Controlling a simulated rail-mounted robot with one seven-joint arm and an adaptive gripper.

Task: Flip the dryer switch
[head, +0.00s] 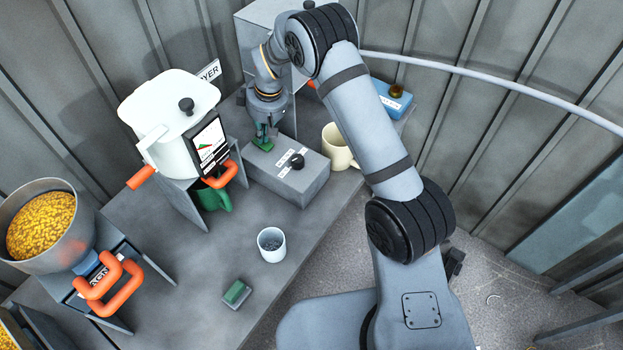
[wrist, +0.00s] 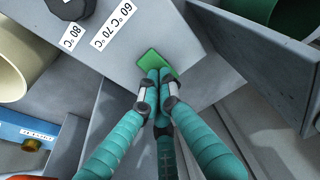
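A grey box (head: 288,170) on the bench carries a black knob (head: 297,160) and white labels. In the wrist view the labels (wrist: 113,27) read 60, 70 and 80 °C. A flat green piece (wrist: 158,64) lies at the box's edge, under my fingertips; it also shows in the head view (head: 262,145). I cannot tell whether it is a switch on the box. My gripper (wrist: 160,76) points down with its teal fingers drawn together at the green piece. Contact is hard to judge, and the fingertips partly cover it. A sign ending in "YER" (head: 209,72) is partly hidden behind the white container.
A white container (head: 168,108) with orange handles stands left of the box, a green mug (head: 212,196) beneath it. A cream mug (head: 340,146) and a blue box (head: 391,98) stand to the right. A cup (head: 271,243) and a green-topped block (head: 237,293) are in front.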

